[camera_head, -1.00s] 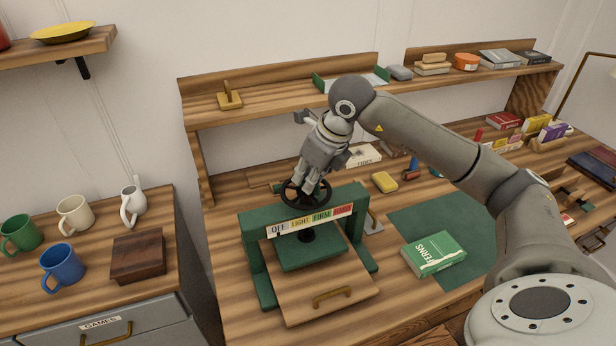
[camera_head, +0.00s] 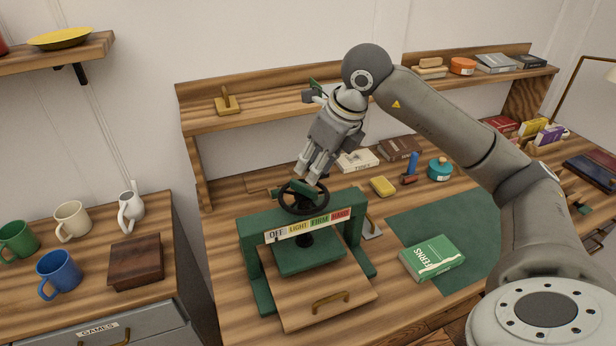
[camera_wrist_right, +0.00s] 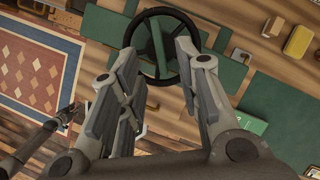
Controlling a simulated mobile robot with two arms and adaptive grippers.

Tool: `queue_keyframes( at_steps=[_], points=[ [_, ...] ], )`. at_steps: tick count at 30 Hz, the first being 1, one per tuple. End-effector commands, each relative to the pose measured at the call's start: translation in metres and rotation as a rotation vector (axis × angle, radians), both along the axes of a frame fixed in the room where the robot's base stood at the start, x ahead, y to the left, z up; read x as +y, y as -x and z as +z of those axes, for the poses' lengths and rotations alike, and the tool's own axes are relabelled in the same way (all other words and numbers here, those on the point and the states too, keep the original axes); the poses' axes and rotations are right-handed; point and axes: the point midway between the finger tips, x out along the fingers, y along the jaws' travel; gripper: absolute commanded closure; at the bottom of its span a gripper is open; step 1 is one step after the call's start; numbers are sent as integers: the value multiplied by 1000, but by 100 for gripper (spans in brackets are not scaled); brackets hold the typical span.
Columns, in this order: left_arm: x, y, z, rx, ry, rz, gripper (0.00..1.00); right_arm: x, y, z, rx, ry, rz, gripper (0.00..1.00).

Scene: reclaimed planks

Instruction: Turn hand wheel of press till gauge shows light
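The green press (camera_head: 254,262) stands on the bench, with a black hand wheel (camera_head: 303,208) on top. Its gauge strip (camera_head: 309,226) reads OFF, LIGHT, FIRM, HARD; a small dark mark shows by OFF, too small to read surely. My right gripper (camera_head: 309,178) is just above the wheel, pointing down at it, tilted. In the right wrist view, the fingers of my right gripper (camera_wrist_right: 158,58) are spread apart with the wheel (camera_wrist_right: 154,13) beyond and between them. I cannot tell whether they touch its rim. My left gripper is not in the head view.
A green book (camera_head: 432,258) and green mat (camera_head: 478,222) lie right of the press. A yellow block (camera_head: 383,187) and boxes are behind. A shelf (camera_head: 270,110) runs behind my right arm. Mugs (camera_head: 59,272) and a wooden box (camera_head: 135,262) stand on the left cabinet.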

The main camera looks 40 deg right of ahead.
Motion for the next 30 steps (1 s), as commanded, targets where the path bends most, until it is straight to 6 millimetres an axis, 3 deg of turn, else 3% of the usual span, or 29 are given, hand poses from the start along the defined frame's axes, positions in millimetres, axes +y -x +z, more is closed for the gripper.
queue_keyframes(
  at_steps=[4,10,30],
  points=[
    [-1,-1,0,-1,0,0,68,-3,10,28,-4,0,1,69],
    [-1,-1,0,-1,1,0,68,-6,19,48,-1,0,1,69],
    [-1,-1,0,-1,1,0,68,-7,21,51,1,0,1,69]
  ],
)
